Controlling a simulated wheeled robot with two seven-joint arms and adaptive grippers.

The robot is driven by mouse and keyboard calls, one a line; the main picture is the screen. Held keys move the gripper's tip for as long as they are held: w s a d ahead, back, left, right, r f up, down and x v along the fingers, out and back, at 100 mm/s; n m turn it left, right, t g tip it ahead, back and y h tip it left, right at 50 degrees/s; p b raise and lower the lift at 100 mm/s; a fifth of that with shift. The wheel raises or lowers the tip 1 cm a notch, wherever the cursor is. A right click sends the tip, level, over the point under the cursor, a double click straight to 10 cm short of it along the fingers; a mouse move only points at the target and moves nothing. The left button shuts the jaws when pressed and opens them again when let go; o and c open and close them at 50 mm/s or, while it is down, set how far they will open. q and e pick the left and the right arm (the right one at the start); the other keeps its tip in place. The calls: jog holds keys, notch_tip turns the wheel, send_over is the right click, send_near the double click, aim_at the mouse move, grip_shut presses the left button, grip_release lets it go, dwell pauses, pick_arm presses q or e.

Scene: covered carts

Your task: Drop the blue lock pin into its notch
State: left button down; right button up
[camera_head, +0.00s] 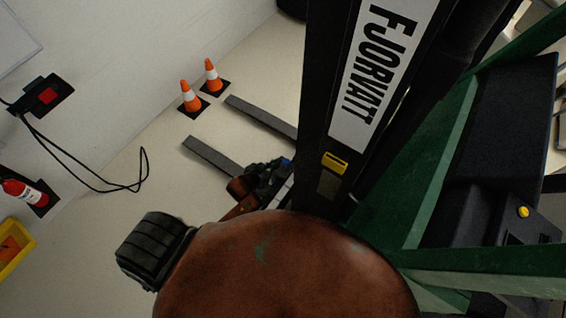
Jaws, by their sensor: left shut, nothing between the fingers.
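My left gripper (276,176) is small and dark in the middle of the head view, beside the black mast of a stacker truck marked FJORVATT. It is shut, with nothing seen held in it. A small blue spot (286,162) shows right at its tip, against the mast. I cannot tell whether this is the lock pin or whether it touches the gripper. The notch cannot be made out. A large brown part of my own arm fills the bottom middle and hides what lies below. My right gripper is not in view.
The truck's black mast (325,100) and green frame (435,185) take up the right side. Two grey forks (212,155) reach left over the floor. Two orange cones (190,96) stand behind. A fire extinguisher (24,192) and a yellow bin (14,262) are at left.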

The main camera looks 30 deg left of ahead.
pick_arm(q)
jog(key=w+f+b, duration=0.1)
jog(key=w+f, duration=0.4)
jog(key=f, duration=0.2)
jog(key=shift+d, duration=0.45)
notch_tip(320, 180, down, 4)
jog(key=shift+s+r+b, duration=0.1)
jog(key=shift+r+b, duration=0.05)
jog(key=shift+b, duration=0.95)
jog(key=shift+r, duration=0.1)
jog(key=w+r+p+v, duration=0.1)
jog(key=p+v, duration=0.4)
jog(key=v, duration=0.7)
notch_tip(320, 180, up, 2)
jog(key=shift+p, duration=0.3)
